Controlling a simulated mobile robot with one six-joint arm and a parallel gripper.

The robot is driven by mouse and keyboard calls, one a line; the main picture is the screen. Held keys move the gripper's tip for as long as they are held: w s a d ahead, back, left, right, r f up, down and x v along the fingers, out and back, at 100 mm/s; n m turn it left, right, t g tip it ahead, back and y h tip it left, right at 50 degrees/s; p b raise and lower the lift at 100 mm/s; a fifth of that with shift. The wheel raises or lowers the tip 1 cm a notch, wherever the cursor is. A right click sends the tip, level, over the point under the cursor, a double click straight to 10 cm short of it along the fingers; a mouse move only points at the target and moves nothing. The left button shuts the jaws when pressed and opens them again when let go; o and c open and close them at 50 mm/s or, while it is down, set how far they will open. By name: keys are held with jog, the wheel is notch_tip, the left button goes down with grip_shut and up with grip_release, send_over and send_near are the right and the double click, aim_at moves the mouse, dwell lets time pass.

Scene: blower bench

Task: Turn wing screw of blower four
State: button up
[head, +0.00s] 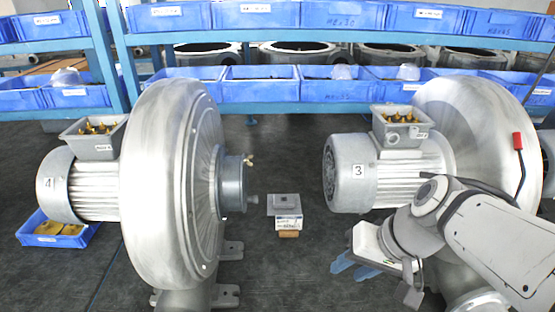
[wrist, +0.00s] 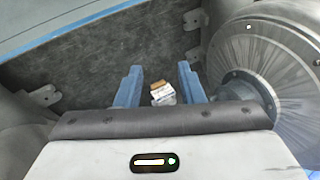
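Blower four (head: 172,185) stands at the left in the head view, with a "4" label on its motor. Its grey inlet collar (head: 233,185) faces right, and a small brass wing screw (head: 249,160) sticks out at the collar's upper right. My gripper (head: 350,265) is low and well to the right of the collar, apart from it. In the wrist view its two blue fingers (wrist: 160,84) are spread, with nothing held between them. A blower housing, apparently blower four (wrist: 285,75), is at the right there. I cannot make out the wing screw in that view.
A small grey and white box (head: 286,210) lies between the blowers and shows beyond my fingers in the wrist view (wrist: 163,95). Blower three (head: 385,165) stands at the right, behind my arm. Blue bins (head: 260,90) line the shelves behind. The bench between the blowers is mostly free.

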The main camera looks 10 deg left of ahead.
jog(key=w+a+f+y+b, duration=0.2)
jog(key=w+a+y+b, duration=0.35)
jog(key=a, duration=0.55)
jog(key=m+t+y+b, duration=0.4)
jog(key=t+y+b, duration=0.3)
jog(key=t+y, duration=0.1)
send_near(249, 161)
jog(key=p+x, duration=0.1)
jog(key=x, duration=0.6)
jog(key=shift+w, duration=0.15)
jog(key=shift+h, duration=0.25)
jog(key=shift+c, duration=0.4)
